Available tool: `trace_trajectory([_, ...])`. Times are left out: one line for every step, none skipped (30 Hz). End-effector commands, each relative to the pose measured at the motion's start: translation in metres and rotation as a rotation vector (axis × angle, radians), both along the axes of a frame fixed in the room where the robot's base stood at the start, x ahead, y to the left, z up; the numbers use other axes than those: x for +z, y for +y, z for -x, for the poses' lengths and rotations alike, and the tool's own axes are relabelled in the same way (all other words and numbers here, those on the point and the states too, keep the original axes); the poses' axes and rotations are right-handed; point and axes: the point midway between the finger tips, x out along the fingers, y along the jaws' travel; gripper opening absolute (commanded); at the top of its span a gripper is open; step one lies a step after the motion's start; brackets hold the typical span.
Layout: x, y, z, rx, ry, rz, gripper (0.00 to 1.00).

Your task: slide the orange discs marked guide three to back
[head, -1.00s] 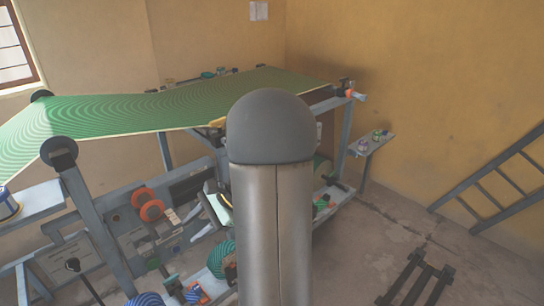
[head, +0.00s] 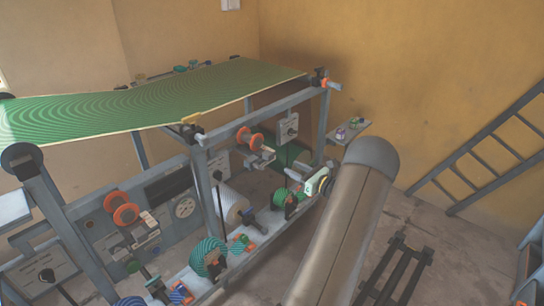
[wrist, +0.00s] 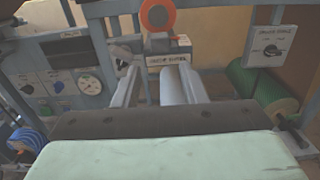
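Two pairs of orange discs show in the head view. One pair (head: 250,138) is under the middle of the green sheet, and another pair (head: 122,208) is at the left. An orange disc (wrist: 158,15) is at the top middle of the wrist view, above a small block with a label (wrist: 168,59) too blurred to read. My gripper (wrist: 158,80) appears open and empty, with two grey fingers apart below the disc. In the head view my gripper's pale body (head: 318,181) shows beside my arm; its fingers are not clear there.
A green sheet (head: 150,100) spans the top of the press frame. A grey post (head: 207,185) stands between the disc pairs. A control box (wrist: 270,45) hangs at the right, beside a green roll (wrist: 265,95). A dark rack (head: 400,270) and a ladder (head: 480,155) are at the right.

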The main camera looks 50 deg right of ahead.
Motion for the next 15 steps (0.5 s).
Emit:
trace_trajectory([0.001,0.0,-0.013,0.005,0.0,0.0,0.38])
trace_trajectory([0.002,-0.001,-0.019,0.005,-0.001,0.001,0.38])
trace_trajectory([0.002,-0.001,-0.028,0.004,0.0,0.0,0.38])
trace_trajectory([0.001,-0.001,-0.035,0.005,0.0,0.0,0.38])
trace_trajectory([0.001,-0.002,-0.041,0.005,0.0,0.001,0.38])
trace_trajectory([0.001,-0.003,-0.05,0.005,0.0,0.0,0.38])
trace_trajectory([0.002,-0.003,-0.057,0.004,0.0,0.001,0.38])
trace_trajectory([0.002,-0.004,-0.063,0.004,0.0,0.001,0.38])
trace_trajectory([0.001,-0.004,-0.071,0.005,0.001,0.001,0.38])
trace_trajectory([0.001,-0.005,-0.076,0.004,0.001,0.002,0.38])
trace_trajectory([0.001,-0.005,-0.081,0.004,0.001,0.002,0.38])
trace_trajectory([0.001,-0.006,-0.088,0.004,0.0,0.001,0.38])
trace_trajectory([0.001,-0.006,-0.093,0.004,0.0,0.001,0.38])
trace_trajectory([0.001,-0.007,-0.097,0.003,0.001,0.001,0.38])
trace_trajectory([0.001,-0.007,-0.101,0.003,0.001,0.001,0.38])
